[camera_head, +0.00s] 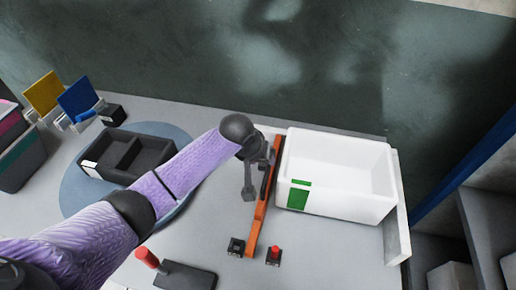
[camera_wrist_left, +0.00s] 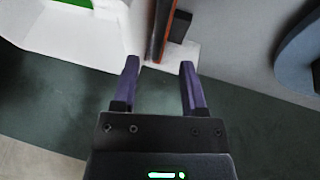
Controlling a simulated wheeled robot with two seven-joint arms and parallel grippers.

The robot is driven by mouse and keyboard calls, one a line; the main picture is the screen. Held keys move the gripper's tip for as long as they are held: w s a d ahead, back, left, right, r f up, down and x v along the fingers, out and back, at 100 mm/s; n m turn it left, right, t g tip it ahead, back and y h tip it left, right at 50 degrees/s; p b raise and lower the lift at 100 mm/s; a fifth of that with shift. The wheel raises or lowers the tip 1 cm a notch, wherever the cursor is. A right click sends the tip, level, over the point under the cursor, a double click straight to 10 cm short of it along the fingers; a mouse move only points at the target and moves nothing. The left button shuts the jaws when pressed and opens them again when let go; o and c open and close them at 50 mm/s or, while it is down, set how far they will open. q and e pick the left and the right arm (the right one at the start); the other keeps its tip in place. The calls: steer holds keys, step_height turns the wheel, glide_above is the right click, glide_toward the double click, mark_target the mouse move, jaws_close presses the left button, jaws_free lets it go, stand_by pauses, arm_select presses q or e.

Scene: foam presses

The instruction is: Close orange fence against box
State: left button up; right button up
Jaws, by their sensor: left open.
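The orange fence (camera_head: 256,222) is a long upright strip along the left side of the white box (camera_head: 345,207). A narrow gap shows between them toward the near end; at the far end I cannot tell whether they touch. The box is open-topped with a green label. My left gripper (camera_head: 250,194) is over the fence's left side, partly hiding it. In the left wrist view my open fingers (camera_wrist_left: 159,65) point toward the end of the orange fence (camera_wrist_left: 162,30), with nothing between them. The box (camera_wrist_left: 75,38) is at left there. My right gripper is not in view.
Two small black button blocks, one with a red button (camera_head: 274,252), stand by the fence's near end. A red-handled lever (camera_head: 147,257) on a dark base is at front. A dark divided tray (camera_head: 98,168) sits on a blue disc at left. A white wall (camera_head: 399,230) borders the right.

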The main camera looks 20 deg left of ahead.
arm_select(q)
steer(key=p+v, duration=0.1)
steer(key=v, duration=0.3)
steer(key=shift+r, duration=0.2)
